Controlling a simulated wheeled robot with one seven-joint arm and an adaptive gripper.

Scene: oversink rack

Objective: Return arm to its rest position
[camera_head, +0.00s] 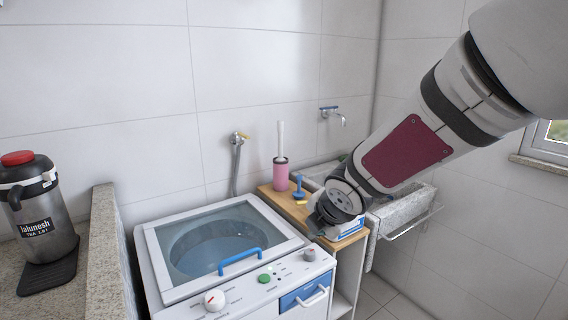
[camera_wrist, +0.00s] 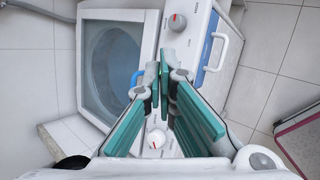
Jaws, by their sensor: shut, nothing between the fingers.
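My arm reaches from the upper right of the head view down to the left. My gripper (camera_head: 318,222) is at its end, dark and small, in front of the wooden shelf top beside the washing machine (camera_head: 150,270). In the wrist view my gripper (camera_wrist: 164,72) shows two green-padded fingers that come together at the tips, with nothing between them. The fingers appear over the washing machine's control panel (camera_wrist: 188,20), and its glass lid (camera_wrist: 110,70) is to their left.
A wooden shelf top (camera_head: 268,192) holds a pink brush holder (camera_head: 281,176) and a blue item (camera_head: 299,190). A stone sink (camera_head: 405,210) is behind my arm. A black-and-steel jug (camera_head: 38,215) stands on the counter (camera_head: 100,240) at left. Open floor shows at lower right.

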